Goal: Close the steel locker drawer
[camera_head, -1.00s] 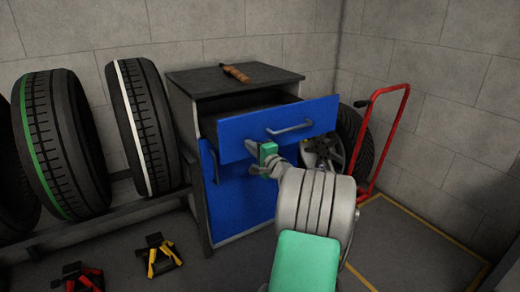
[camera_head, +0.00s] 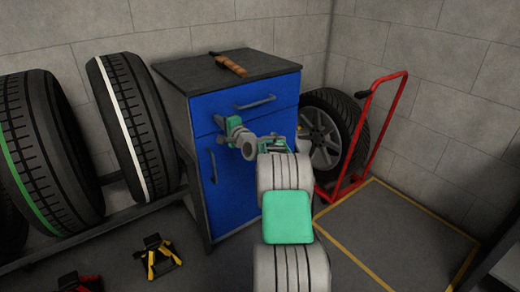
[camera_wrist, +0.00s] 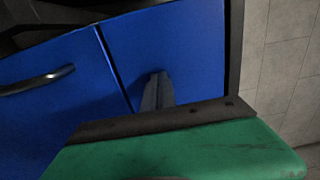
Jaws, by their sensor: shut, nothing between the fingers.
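The steel locker (camera_head: 175,95) is a grey cabinet with a dark top and a blue front. Its drawer (camera_head: 285,97), with a horizontal grey handle (camera_head: 256,102), appears flush with the front above the blue door (camera_head: 240,185). My gripper (camera_head: 222,122) is shut and empty at the lower left of the drawer front, left of and below its handle. In the wrist view, turned sideways, the shut fingers (camera_wrist: 157,88) meet or nearly meet the drawer front (camera_wrist: 190,50); contact is unclear. The door handle (camera_wrist: 38,80) shows at left there; the drawer handle is out of sight.
A brown-handled tool (camera_head: 228,64) lies on the locker top. Tyres stand on a rack (camera_head: 130,210) at left. A wheel (camera_head: 335,130) and a red hand truck (camera_head: 375,140) stand at right. Yellow (camera_head: 157,256) and red jack stands are on the floor. The yellow-outlined floor area (camera_head: 400,235) is clear.

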